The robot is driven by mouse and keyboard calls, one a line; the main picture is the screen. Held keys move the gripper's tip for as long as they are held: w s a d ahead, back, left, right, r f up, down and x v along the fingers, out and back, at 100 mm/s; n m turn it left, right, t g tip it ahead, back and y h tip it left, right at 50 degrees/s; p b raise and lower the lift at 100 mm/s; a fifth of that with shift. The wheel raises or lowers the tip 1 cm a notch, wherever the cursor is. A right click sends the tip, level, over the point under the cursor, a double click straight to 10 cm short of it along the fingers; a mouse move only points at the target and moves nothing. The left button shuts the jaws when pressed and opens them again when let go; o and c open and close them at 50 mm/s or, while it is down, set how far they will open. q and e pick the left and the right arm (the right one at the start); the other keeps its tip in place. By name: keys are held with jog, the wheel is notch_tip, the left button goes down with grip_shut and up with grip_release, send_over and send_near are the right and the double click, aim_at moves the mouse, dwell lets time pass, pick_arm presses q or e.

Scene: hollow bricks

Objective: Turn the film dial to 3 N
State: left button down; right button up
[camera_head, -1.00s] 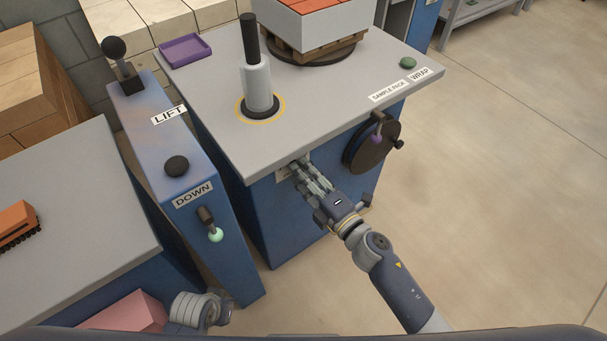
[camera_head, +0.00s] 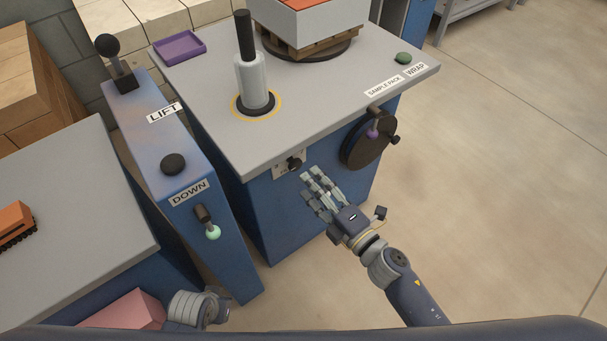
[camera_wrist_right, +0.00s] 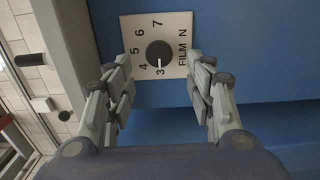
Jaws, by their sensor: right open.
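The film dial is a round black knob (camera_wrist_right: 158,54) on a pale plate (camera_wrist_right: 181,25) printed 3 to 7 and "FILM N". In the right wrist view, a small light mark on the knob's edge points at the 3. In the head view, the knob (camera_head: 294,163) sits on the blue front of the wrapper cabinet, under the tabletop edge. My right gripper (camera_head: 314,180) is open and empty, in front of the cabinet and apart from the knob. In the right wrist view, its spread fingers (camera_wrist_right: 163,78) frame the dial. My left gripper is out of view.
The grey tabletop (camera_head: 317,98) overhangs above, bearing a film roll (camera_head: 254,82). A blue lift post (camera_head: 160,135) stands left. Floor at the right is clear.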

jog(key=v, duration=0.6)
jog(key=shift+s, duration=0.2)
jog(key=shift+d, duration=0.15)
